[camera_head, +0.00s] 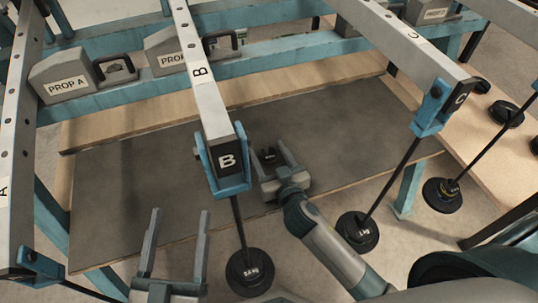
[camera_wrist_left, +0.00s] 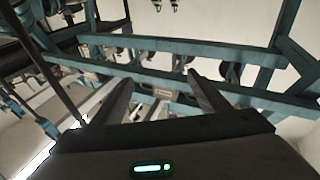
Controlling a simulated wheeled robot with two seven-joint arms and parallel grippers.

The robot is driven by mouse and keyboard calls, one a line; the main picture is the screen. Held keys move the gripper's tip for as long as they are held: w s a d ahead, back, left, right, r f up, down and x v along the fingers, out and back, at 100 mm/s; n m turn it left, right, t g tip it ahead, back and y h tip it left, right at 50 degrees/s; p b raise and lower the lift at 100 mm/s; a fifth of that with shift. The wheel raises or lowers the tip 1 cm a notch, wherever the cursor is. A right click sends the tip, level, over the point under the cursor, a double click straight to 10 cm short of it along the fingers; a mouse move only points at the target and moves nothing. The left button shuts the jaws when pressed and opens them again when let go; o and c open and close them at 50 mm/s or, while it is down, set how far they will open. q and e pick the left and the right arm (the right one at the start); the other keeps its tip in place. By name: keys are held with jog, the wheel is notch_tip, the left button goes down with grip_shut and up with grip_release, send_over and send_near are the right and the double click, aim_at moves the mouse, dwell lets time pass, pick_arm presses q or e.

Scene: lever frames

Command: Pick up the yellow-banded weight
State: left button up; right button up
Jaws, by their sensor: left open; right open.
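Black weights (camera_head: 249,272) and (camera_head: 358,231) hang on rods nearer me. Another dark weight (camera_head: 506,113) is at the far right. Beam B (camera_head: 205,95) and beam C (camera_head: 415,45) reach toward me. Boxes marked PROP (camera_head: 65,76) stand behind the dark mat (camera_head: 130,195).

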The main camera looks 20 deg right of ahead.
jog(key=c, duration=1.1)
pick_arm(q)
jog(key=shift+a, duration=0.1)
pick_arm(e)
jog(key=shift+c, duration=0.2)
jog(key=shift+r, duration=0.15)
jog(key=shift+r+p, duration=0.35)
jog(key=shift+r, duration=0.35)
pick_arm(q)
notch_tip(320, 180, down, 12)
jog(key=a+g+y+p, duration=0.2)
jog(key=g+p, duration=0.1)
jog(key=g, duration=0.4)
jog(key=shift+s+a+g+y, duration=0.3)
jog(key=shift+s+a, duration=0.05)
jog(key=shift+s, duration=0.1)
pick_arm(e)
notch_tip(320, 180, up, 8)
jog(key=shift+r, duration=0.2)
jog(key=shift+r, duration=0.1)
pick_arm(q)
jog(key=shift+r+p, duration=1.75)
jog(key=shift+p, duration=0.05)
pick_arm(e)
jog(key=shift+r, duration=1.4)
